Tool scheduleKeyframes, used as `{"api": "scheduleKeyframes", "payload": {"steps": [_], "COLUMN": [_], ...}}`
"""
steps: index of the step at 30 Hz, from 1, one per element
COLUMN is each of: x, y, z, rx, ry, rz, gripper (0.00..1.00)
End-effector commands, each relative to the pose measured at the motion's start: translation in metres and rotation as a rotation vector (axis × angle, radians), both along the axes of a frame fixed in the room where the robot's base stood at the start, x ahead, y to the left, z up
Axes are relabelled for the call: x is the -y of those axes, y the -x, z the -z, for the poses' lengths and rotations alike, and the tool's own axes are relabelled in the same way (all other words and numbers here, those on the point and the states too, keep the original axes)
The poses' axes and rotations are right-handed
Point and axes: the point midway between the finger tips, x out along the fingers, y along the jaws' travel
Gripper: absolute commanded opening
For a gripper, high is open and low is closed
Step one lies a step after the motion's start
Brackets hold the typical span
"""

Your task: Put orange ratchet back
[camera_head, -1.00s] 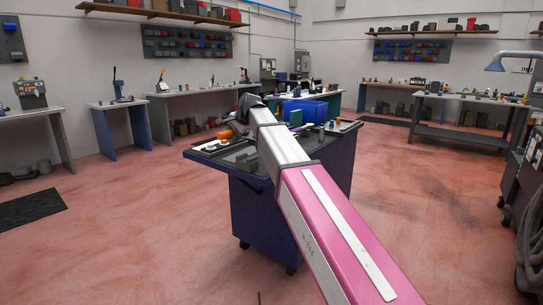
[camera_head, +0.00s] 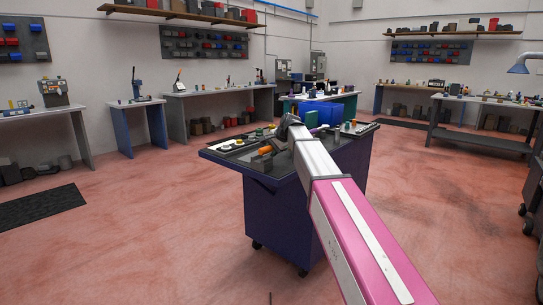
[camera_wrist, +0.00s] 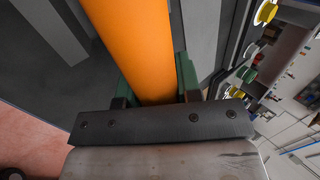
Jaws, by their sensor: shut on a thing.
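The orange ratchet fills the upper middle of the wrist view as a smooth orange bar (camera_wrist: 135,40). My gripper (camera_wrist: 155,85) is shut on it, with a green-padded finger on either side. In the head view an orange piece of it (camera_head: 265,151) shows just left of my arm's end, low over the cart top. My gripper's fingers are hidden there behind my arm. I cannot tell whether the ratchet touches the cart. Its far end is outside the wrist view.
The dark blue cart (camera_head: 275,215) carries several small parts and dark blocks on its top (camera_head: 222,152). A blue bin (camera_head: 328,114) stands behind it. Workbenches line the walls. The red floor around the cart is clear; a black mat (camera_head: 42,206) lies at left.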

Motion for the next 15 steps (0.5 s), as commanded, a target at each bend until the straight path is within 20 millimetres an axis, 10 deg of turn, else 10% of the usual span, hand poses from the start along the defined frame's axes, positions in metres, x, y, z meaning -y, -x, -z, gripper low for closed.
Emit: {"api": "scheduleKeyframes", "payload": {"steps": [15], "x": [0.000], "y": [0.000], "z": [0.021], "rx": [0.002], "ry": [0.000], "rz": [0.000], "gripper": [0.00]}}
